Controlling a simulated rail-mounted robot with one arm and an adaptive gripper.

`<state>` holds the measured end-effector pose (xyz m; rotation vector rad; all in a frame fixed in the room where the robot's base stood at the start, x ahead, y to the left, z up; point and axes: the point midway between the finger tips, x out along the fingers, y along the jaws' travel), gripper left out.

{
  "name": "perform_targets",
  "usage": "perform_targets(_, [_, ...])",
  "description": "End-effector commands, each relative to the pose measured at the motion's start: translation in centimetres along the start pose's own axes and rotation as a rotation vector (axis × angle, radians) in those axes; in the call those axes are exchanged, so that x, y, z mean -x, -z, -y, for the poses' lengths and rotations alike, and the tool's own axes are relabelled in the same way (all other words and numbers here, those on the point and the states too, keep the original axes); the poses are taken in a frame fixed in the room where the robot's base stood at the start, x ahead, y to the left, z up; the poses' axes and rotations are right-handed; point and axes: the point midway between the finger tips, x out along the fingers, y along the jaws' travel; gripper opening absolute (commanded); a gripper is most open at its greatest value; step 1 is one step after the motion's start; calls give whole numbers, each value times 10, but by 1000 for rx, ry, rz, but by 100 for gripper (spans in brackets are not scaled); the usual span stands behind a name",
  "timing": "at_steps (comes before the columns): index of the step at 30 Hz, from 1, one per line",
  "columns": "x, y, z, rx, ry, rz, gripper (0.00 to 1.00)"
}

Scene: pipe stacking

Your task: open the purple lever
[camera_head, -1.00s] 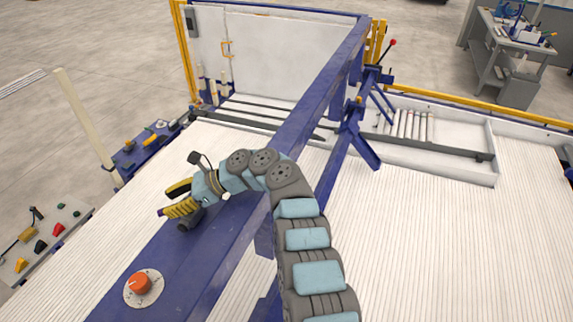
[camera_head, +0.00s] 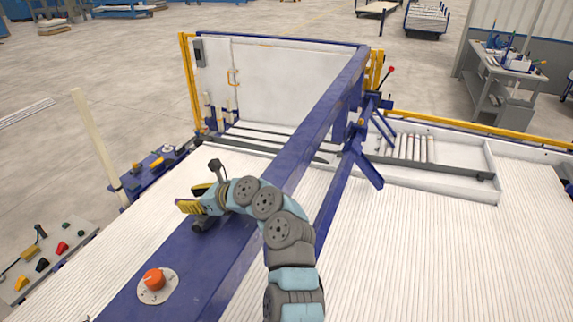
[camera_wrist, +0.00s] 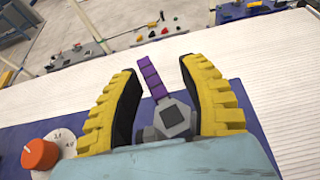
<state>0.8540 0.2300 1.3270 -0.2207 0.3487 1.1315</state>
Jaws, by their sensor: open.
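The purple lever (camera_wrist: 151,77) shows in the wrist view, rising from a grey hub (camera_wrist: 171,119) on the blue beam. It stands between the two yellow fingers of my gripper (camera_wrist: 166,92), with a gap on each side. My gripper is open and no finger is seen touching the lever. In the head view my gripper (camera_head: 192,200) is low over the blue beam (camera_head: 190,259), just above a dark cylindrical part (camera_head: 206,222).
An orange knob (camera_head: 154,280) on a round dial sits on the beam near my gripper. A control panel (camera_head: 43,262) with coloured knobs is at the left. A cream post (camera_head: 98,145) stands beyond the beam. White ribbed surfaces lie on both sides.

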Motion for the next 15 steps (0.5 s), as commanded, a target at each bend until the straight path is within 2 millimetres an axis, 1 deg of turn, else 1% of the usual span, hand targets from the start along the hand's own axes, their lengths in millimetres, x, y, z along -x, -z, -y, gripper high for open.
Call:
perform_targets(1, [9, 0, 3, 1, 7, 2, 42])
perform_targets(5, [26, 0, 2, 2, 5, 1, 42])
perform_targets(10, [53, 1, 2, 1, 4, 0, 42])
perform_targets(15, [88, 1, 2, 1, 4, 1, 42])
